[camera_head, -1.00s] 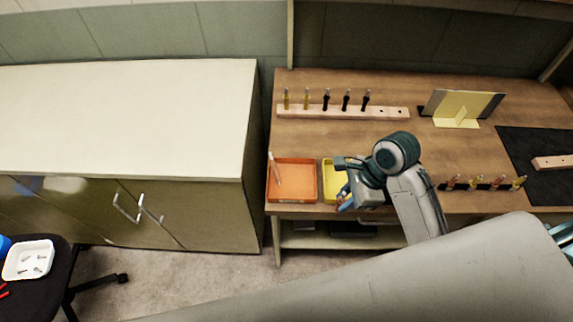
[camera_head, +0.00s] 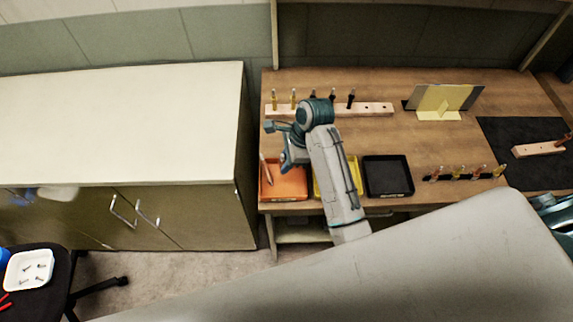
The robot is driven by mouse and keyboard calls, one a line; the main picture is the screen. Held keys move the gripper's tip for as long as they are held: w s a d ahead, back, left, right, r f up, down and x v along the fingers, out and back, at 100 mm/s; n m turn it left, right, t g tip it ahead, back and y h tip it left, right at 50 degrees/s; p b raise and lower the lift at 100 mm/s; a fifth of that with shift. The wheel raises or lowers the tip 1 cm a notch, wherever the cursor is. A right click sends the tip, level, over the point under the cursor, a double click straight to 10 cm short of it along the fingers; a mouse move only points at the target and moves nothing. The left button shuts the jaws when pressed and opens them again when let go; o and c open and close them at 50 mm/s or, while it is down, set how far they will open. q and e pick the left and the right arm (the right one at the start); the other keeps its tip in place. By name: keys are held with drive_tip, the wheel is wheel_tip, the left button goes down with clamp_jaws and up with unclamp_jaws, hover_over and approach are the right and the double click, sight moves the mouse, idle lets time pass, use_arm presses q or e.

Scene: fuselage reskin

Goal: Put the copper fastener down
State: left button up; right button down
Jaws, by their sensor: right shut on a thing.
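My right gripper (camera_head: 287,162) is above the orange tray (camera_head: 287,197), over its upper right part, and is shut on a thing. I take this to be the copper fastener, but it is too small and too hidden by the gripper to make out. A slim pale pinkish piece (camera_head: 266,170) leans in the left side of the orange tray. The yellow tray (camera_head: 352,178) is partly hidden behind my right arm. Several copper and gold fasteners (camera_head: 465,172) stand in a dark strip at the right. My left gripper is not in view.
A black tray (camera_head: 388,177) lies right of the yellow one. A wooden block (camera_head: 376,109) with gold and black fasteners stands behind my arm. A yellow stand (camera_head: 440,101) is at the back. A cabinet (camera_head: 120,125) is left of the bench. Bench wood is clear in the middle.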

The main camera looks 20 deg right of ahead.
wheel_tip(320, 180, down, 2)
drive_tip(key=shift+f+p, duration=0.25)
drive_tip(key=shift+p, duration=0.35)
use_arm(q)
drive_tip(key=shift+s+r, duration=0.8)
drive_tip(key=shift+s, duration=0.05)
use_arm(e)
drive_tip(key=shift+f, duration=0.5)
drive_tip(key=shift+f, duration=0.1)
drive_tip(key=c, duration=1.3)
unclamp_jaws()
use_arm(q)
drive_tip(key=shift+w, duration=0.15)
